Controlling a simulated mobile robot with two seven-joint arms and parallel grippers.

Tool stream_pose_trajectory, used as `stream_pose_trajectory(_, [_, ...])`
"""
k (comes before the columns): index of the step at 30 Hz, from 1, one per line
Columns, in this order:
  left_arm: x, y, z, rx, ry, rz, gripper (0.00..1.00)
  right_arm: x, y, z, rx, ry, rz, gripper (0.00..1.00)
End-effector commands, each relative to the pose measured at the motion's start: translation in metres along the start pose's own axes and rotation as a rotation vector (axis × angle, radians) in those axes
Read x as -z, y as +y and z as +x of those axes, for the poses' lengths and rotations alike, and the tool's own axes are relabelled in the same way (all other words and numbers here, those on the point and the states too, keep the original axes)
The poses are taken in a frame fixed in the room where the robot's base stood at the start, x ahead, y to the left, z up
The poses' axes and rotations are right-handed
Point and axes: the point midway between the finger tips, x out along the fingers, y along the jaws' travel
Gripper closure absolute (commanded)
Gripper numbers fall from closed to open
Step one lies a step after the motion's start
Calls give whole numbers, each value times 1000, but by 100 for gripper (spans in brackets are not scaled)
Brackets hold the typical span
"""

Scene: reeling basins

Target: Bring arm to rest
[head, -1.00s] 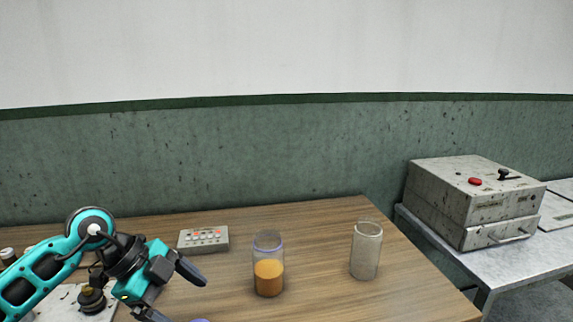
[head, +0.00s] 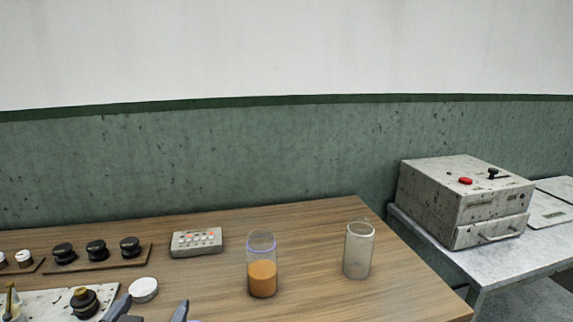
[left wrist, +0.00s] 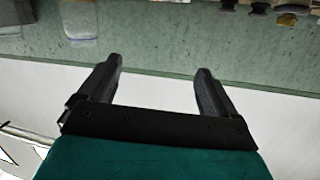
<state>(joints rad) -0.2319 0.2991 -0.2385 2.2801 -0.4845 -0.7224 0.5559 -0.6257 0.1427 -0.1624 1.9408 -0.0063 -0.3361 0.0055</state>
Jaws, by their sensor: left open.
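My left gripper (head: 150,311) shows only by its two dark fingertips at the bottom edge of the head view, left of centre. In the left wrist view its fingers (left wrist: 155,90) stand wide apart with nothing between them, the wall behind. The rest of the left arm is out of the head view. My right gripper is in neither view.
On the wooden table (head: 320,225) stand a glass jar with orange contents (head: 262,278), an empty-looking glass (head: 358,252), a button box (head: 196,242), a white round lid (head: 143,290) and several black knobs (head: 96,250). A grey machine (head: 465,200) stands on a side table (head: 430,235).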

Motion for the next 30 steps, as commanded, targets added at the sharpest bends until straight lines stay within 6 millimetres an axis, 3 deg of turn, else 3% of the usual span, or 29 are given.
stream_pose_trajectory(1, [-30,-4,-14,22,-138,-9,8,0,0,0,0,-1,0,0])
stream_pose_trajectory(3, [-64,-6,-33,30,-310,-3,8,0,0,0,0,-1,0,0])
stream_pose_trajectory(6, [-101,-4,-62,12,-509,12,8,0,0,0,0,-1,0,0])
stream_pose_trajectory(12, [-146,5,-114,-69,-794,39,8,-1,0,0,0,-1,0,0])
stream_pose_trajectory(20, [-178,19,-180,-218,-1071,71,8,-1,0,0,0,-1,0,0])
stream_pose_trajectory(30, [-201,32,-144,-234,-914,63,8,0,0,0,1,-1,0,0])
